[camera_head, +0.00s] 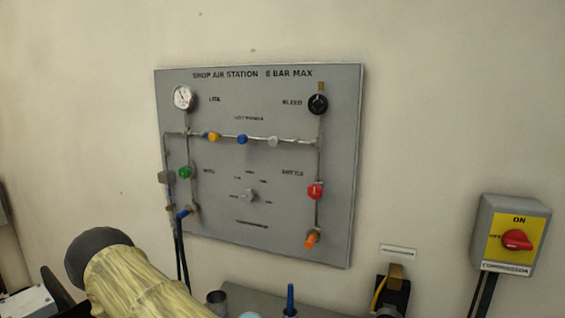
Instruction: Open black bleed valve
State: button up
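The black bleed valve (318,104) is a round black knob at the upper right of the grey panel (290,215), beside the label BLEED. It sits on a vertical pipe, with a small brass fitting above it. Its front faces me and nothing covers it. I cannot tell from its look whether it is open or shut. My gripper is not in view.
The panel also carries a gauge (183,97), a green knob (185,172), a red knob (315,191) and several small valves. A yellow compressor switch box (513,240) is at right. A pale yellow, dark-ended cylindrical shape (135,285) fills the lower left.

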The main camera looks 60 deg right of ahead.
aim_at(317, 104)
jog(key=z, duration=1.55)
